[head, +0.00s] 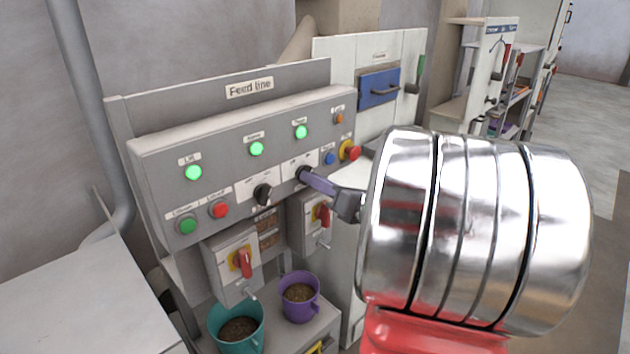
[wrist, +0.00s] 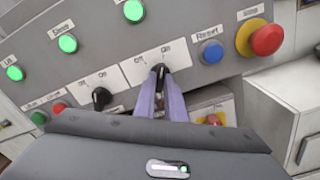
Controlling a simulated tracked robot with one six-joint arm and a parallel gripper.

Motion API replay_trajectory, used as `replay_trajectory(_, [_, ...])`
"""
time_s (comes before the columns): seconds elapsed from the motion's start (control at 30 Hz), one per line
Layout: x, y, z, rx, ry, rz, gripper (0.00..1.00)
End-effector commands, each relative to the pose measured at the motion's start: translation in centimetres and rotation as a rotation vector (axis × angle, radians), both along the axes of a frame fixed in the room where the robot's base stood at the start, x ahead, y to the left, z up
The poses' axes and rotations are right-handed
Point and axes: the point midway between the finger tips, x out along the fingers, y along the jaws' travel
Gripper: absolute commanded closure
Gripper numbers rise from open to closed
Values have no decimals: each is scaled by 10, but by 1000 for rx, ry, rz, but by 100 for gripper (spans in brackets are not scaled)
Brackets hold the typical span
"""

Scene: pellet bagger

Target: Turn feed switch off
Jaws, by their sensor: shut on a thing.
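The grey feed line control panel (head: 240,137) carries two black rotary switches on white plates marked Off and On. My gripper (head: 309,178) is shut on the right-hand black switch knob (wrist: 159,72). In the wrist view the two purple fingers (wrist: 160,92) reach up to this knob, which shows between their tips. Off is printed on the left of its plate and On on the right. The exact angle of the knob is hard to tell. The left-hand black switch (head: 263,194) stands free; it also shows in the wrist view (wrist: 101,98).
Three green lamps (head: 257,149) glow above the switches. A blue Reset button (head: 330,158) and a red stop button on yellow (head: 351,150) sit close to the right. Green (head: 186,225) and red (head: 219,209) buttons are left. Red-handled isolators (head: 243,262) and cups (head: 299,296) are below.

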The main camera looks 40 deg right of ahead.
Motion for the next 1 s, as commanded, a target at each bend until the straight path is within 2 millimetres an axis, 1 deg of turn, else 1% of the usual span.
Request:
replay_trajectory(0.17, [0,-1,-1,-39,0,-3,100])
replay_trajectory(0.37, [0,-1,-1,-138,-2,-4,100])
replay_trajectory(0.57, [0,-1,-1,-291,-6,-4,100])
replay_trajectory(1.0, [0,-1,-1,-704,-17,-2,100])
